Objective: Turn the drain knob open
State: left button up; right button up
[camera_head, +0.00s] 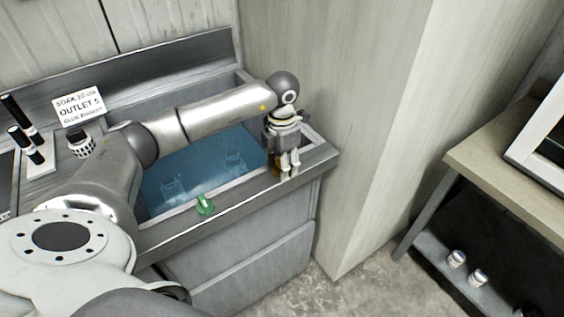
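A sink basin with blue water (192,170) is set in a grey counter. A small brass-coloured part (276,171) shows at the basin's front right corner, partly hidden by my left gripper (290,162); I cannot tell if it is the drain knob. My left gripper points down there, its two fingers close together; contact and grip are unclear. A green piece (205,204) sits on the front rim. My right gripper is out of view.
Black-capped bottles (25,140) stand in a white holder at the left. Faint basket-like shapes (174,188) show in the water. A pale wall panel (335,110) rises close to the right of the basin. A wooden-topped table (500,165) stands farther right, with jars on its lower shelf.

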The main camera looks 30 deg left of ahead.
pick_arm(q)
jog(key=shift+c, duration=1.1)
jog(key=shift+n, duration=0.3)
jog(key=n, duration=0.3)
jog(key=shift+n+b, duration=0.3)
jog(key=shift+b, duration=0.1)
jog(key=n, duration=0.4)
jog(key=shift+n, duration=0.3)
jog(key=n, duration=0.4)
jog(key=shift+r+n, duration=0.1)
jog(key=shift+n, duration=0.2)
jog(key=n, duration=0.4)
jog(key=shift+n, duration=0.3)
